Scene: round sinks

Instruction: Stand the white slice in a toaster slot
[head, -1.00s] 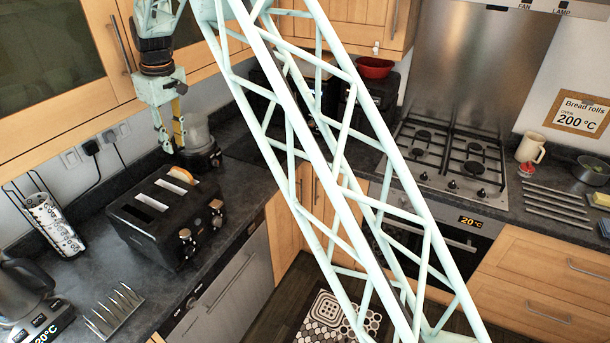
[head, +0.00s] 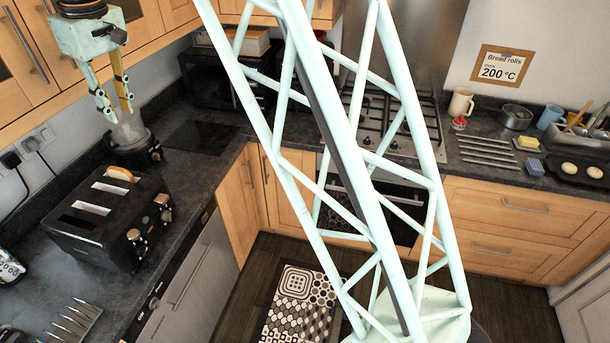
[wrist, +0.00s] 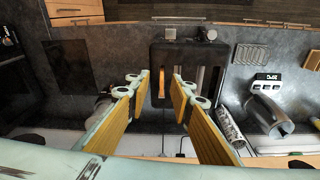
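The black toaster (head: 70,235) stands on the dark counter at the left in the head view, with several long slots on top. A slice (head: 121,174) with a tan-orange edge stands upright in its far end slot, only its top showing. In the wrist view the slice (wrist: 161,82) shows as an orange strip in the left slot of the toaster (wrist: 188,50); the other slots look pale inside. My gripper (head: 117,110) is open and empty above the slice, clear of it. In the wrist view its fingers (wrist: 157,85) are spread on either side of that slot.
A grey blender-like appliance (head: 130,132) stands behind the toaster, close to my fingers in the head view. A metal rack (head: 72,322) is in front. In the wrist view, a patterned cylinder (wrist: 230,128) and a kettle (wrist: 268,112) lie right of the toaster.

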